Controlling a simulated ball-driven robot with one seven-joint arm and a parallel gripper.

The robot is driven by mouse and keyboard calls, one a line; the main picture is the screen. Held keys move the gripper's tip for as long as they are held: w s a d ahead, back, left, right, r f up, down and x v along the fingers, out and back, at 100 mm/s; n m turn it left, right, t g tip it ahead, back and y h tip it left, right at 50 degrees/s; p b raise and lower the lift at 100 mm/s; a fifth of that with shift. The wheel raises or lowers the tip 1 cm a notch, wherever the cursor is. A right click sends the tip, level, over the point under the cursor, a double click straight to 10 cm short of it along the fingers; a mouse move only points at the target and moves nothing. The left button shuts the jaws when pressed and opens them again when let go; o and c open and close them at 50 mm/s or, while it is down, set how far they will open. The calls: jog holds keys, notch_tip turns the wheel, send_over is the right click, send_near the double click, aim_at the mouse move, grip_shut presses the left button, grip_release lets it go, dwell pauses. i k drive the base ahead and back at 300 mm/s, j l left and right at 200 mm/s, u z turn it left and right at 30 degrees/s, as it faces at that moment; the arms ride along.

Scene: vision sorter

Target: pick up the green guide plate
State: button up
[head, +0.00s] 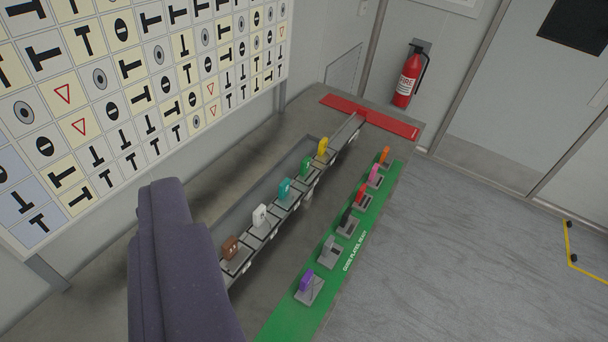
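The green guide plate (306,168) stands upright in the slotted rail (272,224) on the bench. It sits between the yellow plate (323,147) at the far end and the teal plate (285,188) on the near side. A white plate (260,215) and a brown plate (230,247) stand nearer in the same row. A large dark purple-grey part of my own body fills the lower left and covers some of the bench. My gripper's fingers do not show, and nothing touches the green plate.
A green strip (270,326) along the bench's right edge holds several coloured plates on grey bases. A red bar (372,117) lies across the far end. A symbol board (130,90) hangs behind. Open floor (450,260) lies to the right.

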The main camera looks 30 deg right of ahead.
aim_at(308, 174)
jog(key=i+l, duration=0.2)
jog(key=l, duration=0.25)
jog(key=i+l, duration=0.25)
jog(key=l, duration=0.2)
jog(key=i+l+u, duration=0.1)
jog(key=l, duration=0.35)
jog(key=i+l, duration=0.3)
jog(key=l, duration=0.15)
jog(key=i+l, duration=0.25)
jog(key=l, duration=0.2)
jog(key=i+l+u, duration=0.1)
jog(key=l, duration=0.4)
jog(key=i+l, duration=0.25)
jog(key=l, duration=0.2)
jog(key=i+l, duration=0.2)
jog(key=l, duration=0.3)
